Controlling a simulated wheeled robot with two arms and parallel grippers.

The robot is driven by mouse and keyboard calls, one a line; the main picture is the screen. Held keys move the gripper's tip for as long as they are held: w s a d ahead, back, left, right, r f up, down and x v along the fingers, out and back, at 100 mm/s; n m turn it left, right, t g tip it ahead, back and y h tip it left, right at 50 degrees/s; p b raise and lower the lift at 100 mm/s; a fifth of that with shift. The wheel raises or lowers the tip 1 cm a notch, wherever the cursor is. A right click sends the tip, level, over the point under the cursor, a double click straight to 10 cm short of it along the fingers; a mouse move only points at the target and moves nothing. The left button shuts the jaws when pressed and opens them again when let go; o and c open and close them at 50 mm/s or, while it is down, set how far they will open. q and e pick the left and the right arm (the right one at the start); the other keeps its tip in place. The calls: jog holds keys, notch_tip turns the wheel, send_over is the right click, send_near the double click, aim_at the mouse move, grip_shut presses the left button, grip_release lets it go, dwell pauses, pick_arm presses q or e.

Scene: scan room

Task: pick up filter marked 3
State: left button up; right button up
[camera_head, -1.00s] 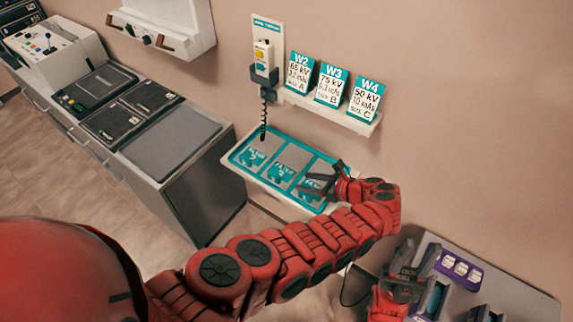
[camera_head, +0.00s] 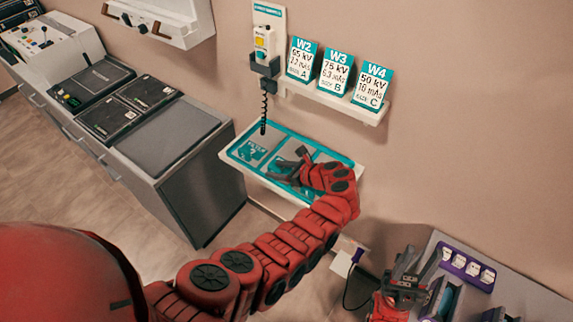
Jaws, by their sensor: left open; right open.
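A teal-and-white tray (camera_head: 240,158) on the wall shelf is divided into several panels. A teal filter label (camera_head: 254,149) shows in its left panel, but its number is too small to read surely. My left gripper (camera_head: 288,161) is open and empty over the middle of the tray. It and its wrist hide much of the middle and right panels. I cannot tell which filter is marked 3, or whether the fingers touch anything. My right gripper (camera_head: 420,262) is open at the lower right, beside the side table, away from the tray.
Cards W2 (camera_head: 301,59), W3 (camera_head: 335,73) and W4 (camera_head: 371,86) stand on a ledge above the tray. A handset (camera_head: 263,45) hangs left of them, its cord dangling over the tray. A purple rack (camera_head: 447,265) stands on the right table. A grey cabinet (camera_head: 203,182) stands left.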

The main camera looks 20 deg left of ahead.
pick_arm(q)
grip_shut()
jog(key=shift+r, duration=0.1)
dwell(0.4)
